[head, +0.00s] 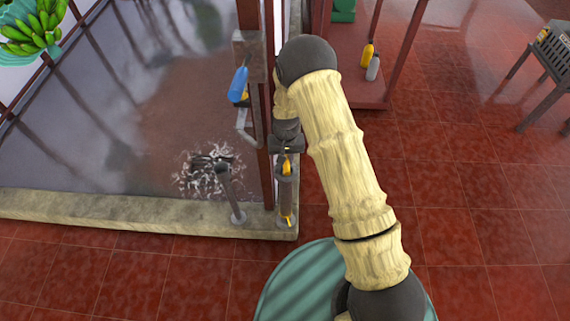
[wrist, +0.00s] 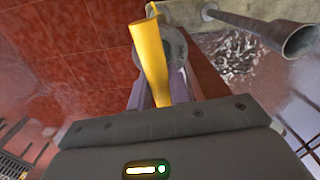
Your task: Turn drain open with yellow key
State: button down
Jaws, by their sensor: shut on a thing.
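My gripper (head: 287,160) points down over a short grey post (head: 287,192) at the corner of the basin's ledge. It is shut on the yellow key (head: 287,167). In the wrist view the yellow key (wrist: 150,60) runs up from between my fingers (wrist: 161,95), with a grey ring-shaped part (wrist: 176,50) behind it. I cannot tell whether the key is seated in that part. A second yellow piece (head: 289,220) shows low on the post. A grey pipe (head: 228,185) stands beside it, above churned white water (head: 195,178).
A concrete ledge (head: 130,212) edges the water-filled basin. A reddish upright post with a blue bottle (head: 238,83) rises close left of my arm. Bananas (head: 35,25) hang at upper left. Yellow and grey bottles (head: 367,54) stand farther back.

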jog(key=m, duration=0.2)
jog(key=shift+m, duration=0.3)
jog(key=shift+m+p, duration=0.4)
jog(key=shift+m, duration=0.5)
jog(key=c, duration=0.8)
grip_release()
jog(key=shift+c, duration=0.2)
jog(key=shift+r+p, duration=3.05)
jog(key=shift+r, duration=1.25)
